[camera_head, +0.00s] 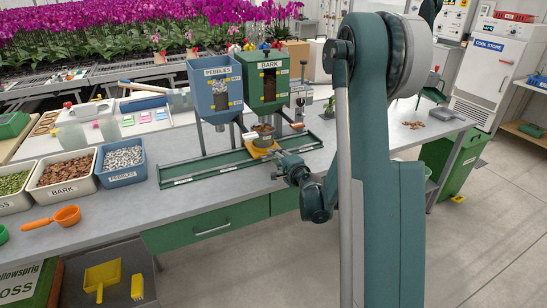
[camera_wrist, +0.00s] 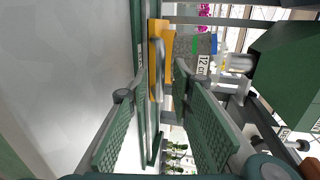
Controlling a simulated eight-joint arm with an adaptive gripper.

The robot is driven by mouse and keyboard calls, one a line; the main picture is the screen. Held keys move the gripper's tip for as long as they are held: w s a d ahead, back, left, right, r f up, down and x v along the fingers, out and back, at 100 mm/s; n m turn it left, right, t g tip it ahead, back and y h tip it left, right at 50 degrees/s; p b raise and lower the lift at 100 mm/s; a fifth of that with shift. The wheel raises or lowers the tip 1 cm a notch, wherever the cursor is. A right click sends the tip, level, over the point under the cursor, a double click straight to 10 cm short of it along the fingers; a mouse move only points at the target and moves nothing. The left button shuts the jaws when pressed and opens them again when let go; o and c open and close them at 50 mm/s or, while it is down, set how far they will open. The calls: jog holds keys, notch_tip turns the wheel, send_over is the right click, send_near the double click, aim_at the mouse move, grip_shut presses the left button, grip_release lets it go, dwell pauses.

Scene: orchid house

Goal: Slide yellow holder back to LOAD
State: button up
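The yellow holder (camera_head: 251,153) sits on the long green rail (camera_head: 215,172) on the bench, at the foot of the BARK hopper. A grey pot (camera_head: 262,142) stands in it, and brown material shows just above. In the wrist view the yellow holder (camera_wrist: 155,28) is ahead, with a curved silver handle (camera_wrist: 159,72) on its near side. My gripper (camera_head: 281,158) is at the holder's near right side. In the wrist view my gripper (camera_wrist: 157,92) is open, its two green pads apart on either side of the handle's line. I cannot tell whether they touch it. The LOAD label is unreadable.
The PEBBLES hopper (camera_head: 215,88) and the green BARK hopper (camera_head: 268,80) stand over the rail. Bins of bark (camera_head: 66,171) and pebbles (camera_head: 122,160) stand at the left, with an orange scoop (camera_head: 66,215) before them.

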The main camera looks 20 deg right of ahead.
jog(key=shift+x, duration=1.25)
grip_shut()
